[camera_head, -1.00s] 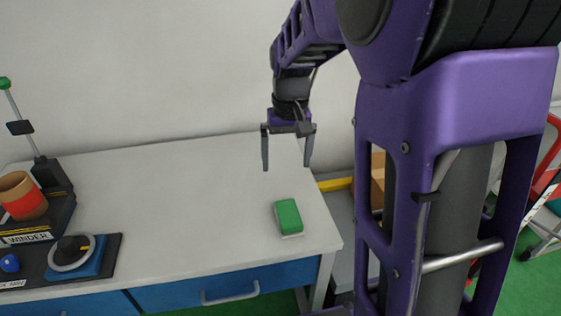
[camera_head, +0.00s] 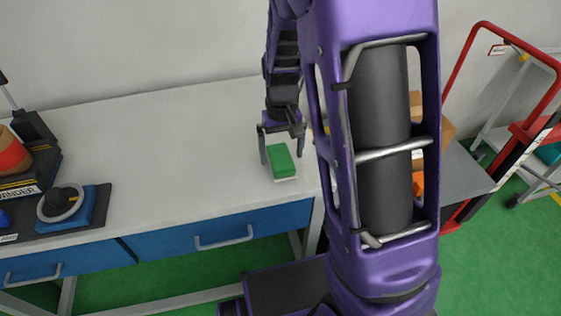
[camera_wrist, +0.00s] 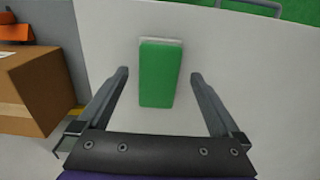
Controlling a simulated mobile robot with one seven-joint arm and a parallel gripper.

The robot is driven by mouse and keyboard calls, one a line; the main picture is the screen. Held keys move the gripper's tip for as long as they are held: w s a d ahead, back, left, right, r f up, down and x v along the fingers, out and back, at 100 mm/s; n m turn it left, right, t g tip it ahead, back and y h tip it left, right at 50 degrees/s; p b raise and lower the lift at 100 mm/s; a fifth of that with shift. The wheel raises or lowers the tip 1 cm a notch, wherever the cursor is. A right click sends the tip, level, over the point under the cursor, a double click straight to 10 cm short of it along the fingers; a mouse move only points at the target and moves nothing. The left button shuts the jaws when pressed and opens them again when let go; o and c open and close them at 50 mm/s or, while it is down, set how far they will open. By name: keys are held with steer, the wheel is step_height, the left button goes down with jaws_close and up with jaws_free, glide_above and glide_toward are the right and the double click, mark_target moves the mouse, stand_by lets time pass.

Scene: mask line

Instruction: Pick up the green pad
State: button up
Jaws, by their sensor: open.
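The green pad (camera_head: 281,159) is a small block with a green top and a pale base. It lies near the right end of the white table (camera_head: 180,140). My gripper (camera_head: 282,160) is open, pointing down at the pad in the head view, with its fingers near the pad's left and right. In the wrist view the green pad (camera_wrist: 160,74) lies ahead between the two open fingertips (camera_wrist: 159,76), with space on both sides. I cannot tell how far above the table the fingertips are. Nothing is held.
A cardboard box (camera_wrist: 33,90) is beyond the table's edge at the left of the wrist view. At the table's left are a blue base with a round dial (camera_head: 65,205) and an orange-brown cup (camera_head: 12,152). A red-framed cart (camera_head: 490,165) stands at right. The table's middle is clear.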

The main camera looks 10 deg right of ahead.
mark_target(282, 161)
step_height(282, 161, down, 4)
steer(key=shift+r, duration=0.25)
steer(key=c, duration=1.2)
steer(key=shift+r, duration=0.1)
steer(key=shift+c, duration=0.2)
step_height(282, 161, up, 10)
steer(key=shift+f+p, duration=0.1)
steer(key=shift+p, duration=0.75)
